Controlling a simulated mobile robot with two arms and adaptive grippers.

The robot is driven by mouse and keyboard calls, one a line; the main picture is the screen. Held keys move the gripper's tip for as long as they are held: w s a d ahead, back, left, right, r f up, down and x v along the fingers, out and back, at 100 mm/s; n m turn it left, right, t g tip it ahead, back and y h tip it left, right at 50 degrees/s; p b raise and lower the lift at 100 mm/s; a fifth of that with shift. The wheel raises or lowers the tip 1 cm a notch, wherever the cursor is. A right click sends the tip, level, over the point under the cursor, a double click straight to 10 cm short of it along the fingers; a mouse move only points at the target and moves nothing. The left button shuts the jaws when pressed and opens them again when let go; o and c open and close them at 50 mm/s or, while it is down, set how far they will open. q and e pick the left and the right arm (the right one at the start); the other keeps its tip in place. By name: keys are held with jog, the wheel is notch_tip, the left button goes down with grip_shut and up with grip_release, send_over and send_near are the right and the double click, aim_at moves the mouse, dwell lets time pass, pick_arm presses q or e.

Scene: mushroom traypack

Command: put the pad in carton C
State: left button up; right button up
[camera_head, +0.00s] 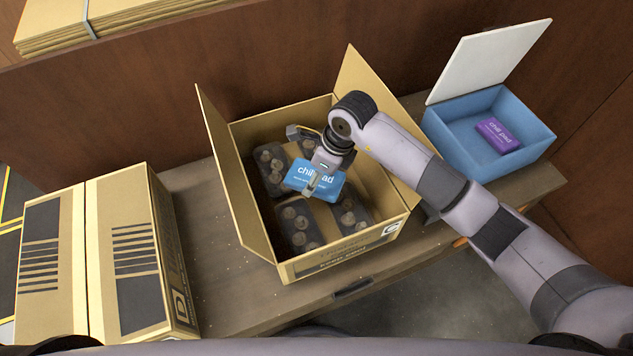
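A light-blue chill pad (300,173) is in my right gripper (316,183), above the mushroom trays inside the open carton C (366,240). The gripper's fingers are closed over the pad's edge, and the wrist hides part of its label. Carton C stands on the table with its flaps up and the letter C on its front. Several dark trays of brown mushrooms (297,222) lie in it. I cannot tell whether the pad touches them. My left gripper does not show.
A closed carton marked D (62,250) stands at the left. A blue box (448,150) with its white lid raised holds a purple chill pad (498,135) at the right. Flat cardboard (120,14) is stacked at the back left. The wooden table (225,290) is bare in front of carton C.

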jog(key=shift+f, duration=2.5)
jog(key=shift+f, duration=0.1)
jog(key=o, duration=1.3)
jog(key=b+v, duration=0.1)
jog(key=v, duration=1.1)
jog(key=shift+s, duration=0.1)
